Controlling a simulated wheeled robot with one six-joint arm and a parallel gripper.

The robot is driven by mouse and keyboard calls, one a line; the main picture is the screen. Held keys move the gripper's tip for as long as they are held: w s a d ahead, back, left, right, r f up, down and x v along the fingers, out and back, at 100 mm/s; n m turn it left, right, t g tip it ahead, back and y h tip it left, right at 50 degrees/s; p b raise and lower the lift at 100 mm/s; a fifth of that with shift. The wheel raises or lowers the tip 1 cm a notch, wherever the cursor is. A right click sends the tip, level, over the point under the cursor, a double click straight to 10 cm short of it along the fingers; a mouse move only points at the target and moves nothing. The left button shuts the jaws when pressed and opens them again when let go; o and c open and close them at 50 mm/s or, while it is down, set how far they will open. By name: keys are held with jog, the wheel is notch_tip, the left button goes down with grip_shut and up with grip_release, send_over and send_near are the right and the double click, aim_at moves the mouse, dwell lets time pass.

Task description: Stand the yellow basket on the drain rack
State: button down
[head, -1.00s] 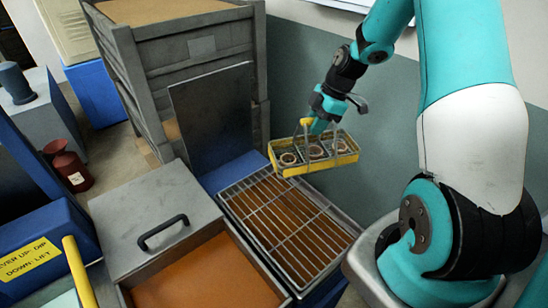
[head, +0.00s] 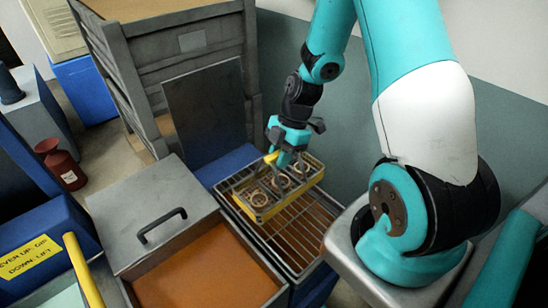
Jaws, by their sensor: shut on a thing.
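The yellow basket (head: 262,215) holds several ring-shaped parts and has a wire handle with a yellow grip. My gripper (head: 285,160) is shut on the basket's handle from above. The basket is over the back part of the drain rack (head: 305,232), a wire grid over a brownish tray. The basket looks level and low over the bars; I cannot tell whether it touches them. The basket hides the back part of the rack.
Left of the rack is an open tank of orange-brown liquid (head: 205,270) with a grey lid (head: 150,215) behind it. An upright grey panel (head: 205,115) and a stacked grey crate (head: 165,60) stand behind. The rack's front part is clear.

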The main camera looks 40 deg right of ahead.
aim_at(275, 184)
jog(key=shift+f+b, duration=1.85)
jog(key=shift+f, duration=1.05)
jog(key=c, duration=1)
grip_release()
jog(key=shift+o, duration=0.2)
jog(key=b+v, duration=0.3)
jog(key=v, duration=1.4)
jog(key=shift+r, duration=0.3)
